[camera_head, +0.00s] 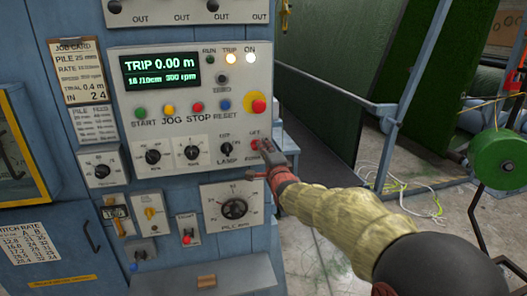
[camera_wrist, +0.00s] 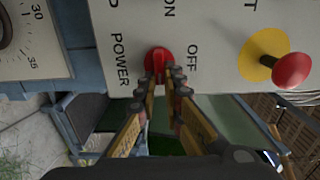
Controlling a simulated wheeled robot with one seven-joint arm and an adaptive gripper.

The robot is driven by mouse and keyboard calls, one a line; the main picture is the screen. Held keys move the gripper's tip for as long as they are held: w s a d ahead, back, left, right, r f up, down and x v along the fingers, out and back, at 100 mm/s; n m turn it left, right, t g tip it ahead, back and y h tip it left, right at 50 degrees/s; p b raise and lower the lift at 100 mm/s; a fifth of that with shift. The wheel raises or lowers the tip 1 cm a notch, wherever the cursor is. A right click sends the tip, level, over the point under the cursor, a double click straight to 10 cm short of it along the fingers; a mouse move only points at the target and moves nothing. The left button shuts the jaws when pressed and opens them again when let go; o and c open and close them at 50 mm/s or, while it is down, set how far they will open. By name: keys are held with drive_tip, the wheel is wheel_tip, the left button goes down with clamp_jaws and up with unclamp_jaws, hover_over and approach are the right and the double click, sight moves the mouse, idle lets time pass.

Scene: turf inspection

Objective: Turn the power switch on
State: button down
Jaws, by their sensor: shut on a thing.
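The power switch (camera_wrist: 157,58) is a red rotary knob on the pale control panel, with POWER, ON and OFF printed around it in the wrist view. My gripper (camera_wrist: 169,77) is shut on this knob, one fingertip on each side. In the head view my gripper (camera_head: 268,153) reaches the lower right corner of the panel (camera_head: 190,60) and mostly hides the knob. Which mark the knob points to cannot be told clearly. The display (camera_head: 160,70) is lit and reads TRIP 0.00 m.
A red mushroom button on a yellow disc (camera_wrist: 291,71) sits close beside the switch; it also shows above my gripper in the head view (camera_head: 258,105). The LAMP knob (camera_head: 226,149) is just left. A green reel (camera_head: 498,158) stands at the right, with loose cables on the floor.

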drive_tip(key=shift+f, duration=0.1)
idle(0.3)
drive_tip(key=c, duration=1.9)
unclamp_jaws()
drive_tip(key=shift+s, duration=0.1)
drive_tip(key=v, duration=1.1)
drive_tip(key=shift+s+d, duration=0.2)
drive_tip(key=shift+s, duration=0.15)
